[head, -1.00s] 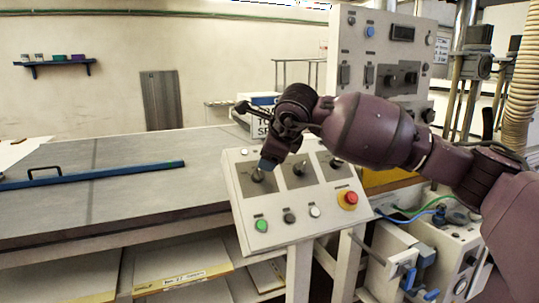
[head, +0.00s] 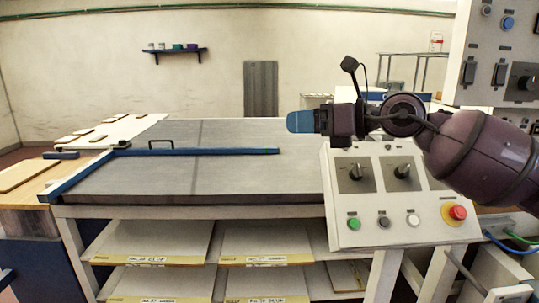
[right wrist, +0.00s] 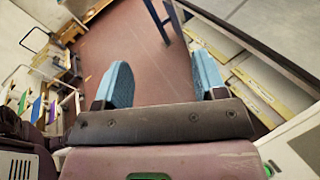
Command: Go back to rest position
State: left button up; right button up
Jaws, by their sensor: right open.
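My right gripper (head: 300,121) is in the head view, above the upper left edge of the sloped control panel (head: 345,230), pointing left over the grey table. In the right wrist view its two blue fingers stand apart with nothing between them, so the gripper (right wrist: 163,78) is open and empty. It looks clear of the panel. The panel has black rotary knobs (head: 403,171), a green button (head: 354,224) and a red emergency stop (head: 457,212). My right forearm hides the panel's upper right part. My left gripper is not in view.
The grey table (head: 215,170) carries a blue bar (head: 200,152) with a black handle. Shelves with labelled boards (head: 150,243) lie under it. A tall switch cabinet (head: 470,85) stands at the right. The wrist view shows open reddish floor (right wrist: 150,50).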

jog(key=s+d+f+n+t+h+p, duration=0.1)
jog(key=s+d+f+n+t+h, duration=0.2)
jog(key=f+n, duration=0.8)
jog(key=s+d+f+n+t+h, duration=0.25)
jog(key=d+f+n+t, duration=0.2)
jog(key=f+n, duration=0.6)
jog(key=s+d+f+n+t+h+p, duration=0.15)
jog(key=d+f+n+t+h, duration=0.3)
jog(key=f+n, duration=0.7)
jog(key=s+d+f+m+g+h, duration=0.2)
jog(key=s+d+f+m+g, duration=0.1)
jog(key=s+f, duration=0.7)
jog(key=s+d+f+m+g+h, duration=0.3)
jog(key=s+f, duration=0.6)
jog(key=s, duration=0.9)
jog(key=d+g, duration=0.1)
jog(key=d, duration=0.1)
jog(key=shift+d+f+m, duration=0.3)
jog(key=shift+d+f, duration=0.05)
jog(key=shift+f, duration=0.05)
